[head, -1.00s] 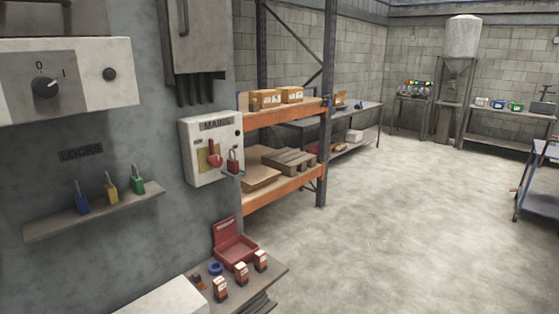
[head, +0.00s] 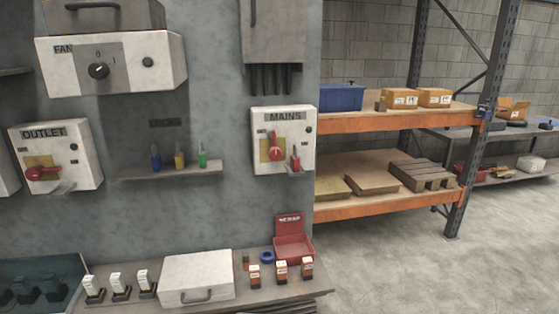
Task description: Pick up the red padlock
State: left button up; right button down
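The red padlock (head: 296,161) is at the lower right of the white MAINS box (head: 298,122) in the head view. It stands upright on a small ledge (head: 299,170) beside the red switch handle (head: 274,148). Its shackle is too small to make out clearly. Neither of my grippers shows in the head view.
A wall shelf (head: 170,170) left of the MAINS box holds blue, yellow and green padlocks. A bench below bears a white case (head: 196,277), an open red box (head: 292,243) and several small items. Open floor (head: 400,270) lies at the lower right.

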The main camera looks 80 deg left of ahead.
aim_at(295, 161)
jog(key=u, duration=0.95)
jog(key=i, duration=0.9)
jog(key=u, duration=0.95)
